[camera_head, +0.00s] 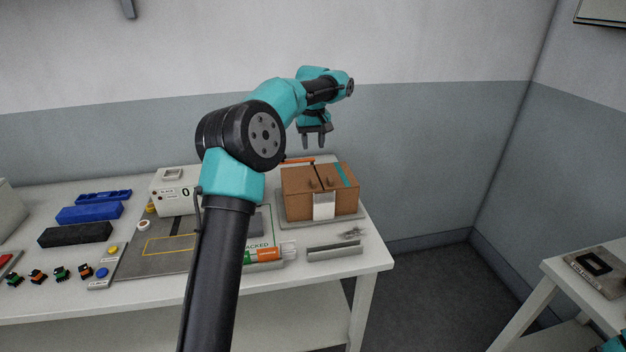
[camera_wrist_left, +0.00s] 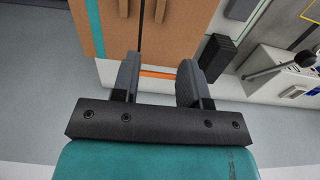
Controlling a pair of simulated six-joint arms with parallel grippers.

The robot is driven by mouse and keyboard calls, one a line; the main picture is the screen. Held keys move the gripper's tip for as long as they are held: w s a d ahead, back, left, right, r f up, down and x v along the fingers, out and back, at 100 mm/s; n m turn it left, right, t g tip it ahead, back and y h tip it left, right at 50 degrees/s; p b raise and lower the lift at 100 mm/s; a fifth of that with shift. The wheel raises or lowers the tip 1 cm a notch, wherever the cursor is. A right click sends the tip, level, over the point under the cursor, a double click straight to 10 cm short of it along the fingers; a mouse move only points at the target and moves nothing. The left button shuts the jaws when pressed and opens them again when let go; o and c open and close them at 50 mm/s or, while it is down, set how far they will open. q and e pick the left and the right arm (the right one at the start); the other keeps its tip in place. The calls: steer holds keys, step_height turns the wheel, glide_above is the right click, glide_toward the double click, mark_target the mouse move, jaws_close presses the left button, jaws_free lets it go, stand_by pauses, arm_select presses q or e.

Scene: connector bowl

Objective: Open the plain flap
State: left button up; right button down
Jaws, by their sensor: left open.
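A brown cardboard box (camera_head: 318,206) stands near the right end of the table, its two top flaps lying flat and meeting at a middle seam. The plain flap (camera_head: 297,178) is on the left in the head view and right of the seam in the left wrist view (camera_wrist_left: 185,30). The other flap (camera_head: 345,174) carries a teal strip. Each flap has a small brown knob near the seam. My left gripper (camera_head: 314,143) is open and empty, pointing down above the box's back edge. In the wrist view its fingers (camera_wrist_left: 158,80) straddle an orange strip by that edge.
A white device (camera_head: 172,189) with a "0" display stands left of the box. A grey rail (camera_head: 335,250) and an orange-and-green item (camera_head: 264,255) lie in front. Blue and black trays and small connectors are further left. The wall is behind.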

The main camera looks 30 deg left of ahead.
mark_target(313, 181)
arm_select(q)
step_height(313, 181, down, 14)
steer(key=shift+r, duration=0.2)
steer(key=shift+c, duration=0.4)
jaws_close()
stand_by(0.4)
